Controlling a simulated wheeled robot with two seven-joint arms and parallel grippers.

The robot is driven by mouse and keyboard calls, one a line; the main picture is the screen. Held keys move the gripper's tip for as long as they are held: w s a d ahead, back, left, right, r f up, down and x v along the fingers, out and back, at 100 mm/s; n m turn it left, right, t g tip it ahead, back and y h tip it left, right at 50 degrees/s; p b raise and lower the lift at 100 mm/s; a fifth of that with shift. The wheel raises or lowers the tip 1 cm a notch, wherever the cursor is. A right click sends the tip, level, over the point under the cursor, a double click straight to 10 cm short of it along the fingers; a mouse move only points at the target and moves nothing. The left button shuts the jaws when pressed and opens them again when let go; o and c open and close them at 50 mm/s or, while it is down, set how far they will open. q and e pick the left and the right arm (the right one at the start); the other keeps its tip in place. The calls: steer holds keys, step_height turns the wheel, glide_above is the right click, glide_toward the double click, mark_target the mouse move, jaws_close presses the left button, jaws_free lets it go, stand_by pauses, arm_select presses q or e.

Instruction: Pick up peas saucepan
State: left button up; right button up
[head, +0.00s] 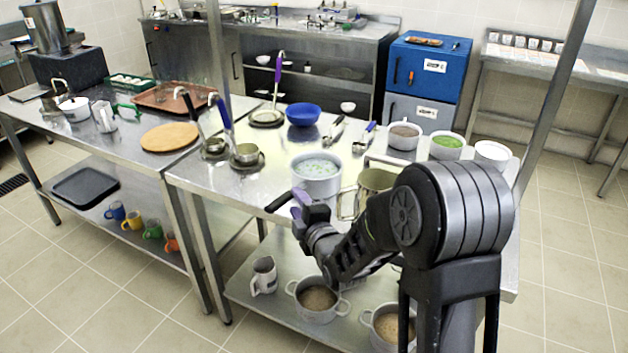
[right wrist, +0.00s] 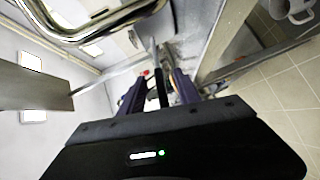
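The peas saucepan (head: 317,187) is a grey pan on the steel table, with pale liquid and green bits inside. Its dark handle (head: 277,202) points toward the front left. My right gripper (head: 300,204) is at the handle, near the table's front edge. In the right wrist view its two dark fingers (right wrist: 158,92) stand apart, with a narrow black bar between them that looks like the handle. Small gaps seem to show beside the bar, and I cannot tell if either finger touches it. My left gripper is not in view.
A metal jug (head: 376,184) stands right of the saucepan, close to my right arm. Containers, one with green contents (head: 446,147), stand at the right. Pots (head: 318,300) sit on the lower shelf.

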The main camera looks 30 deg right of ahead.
mark_target(293, 198)
steer(key=w, duration=0.5)
steer(key=shift+d+f+p, duration=0.15)
steer(key=shift+f+p, duration=0.1)
steer(key=shift+p, duration=0.1)
steer(key=shift+s, duration=0.1)
jaws_close()
stand_by(1.2)
steer(key=shift+r, duration=0.2)
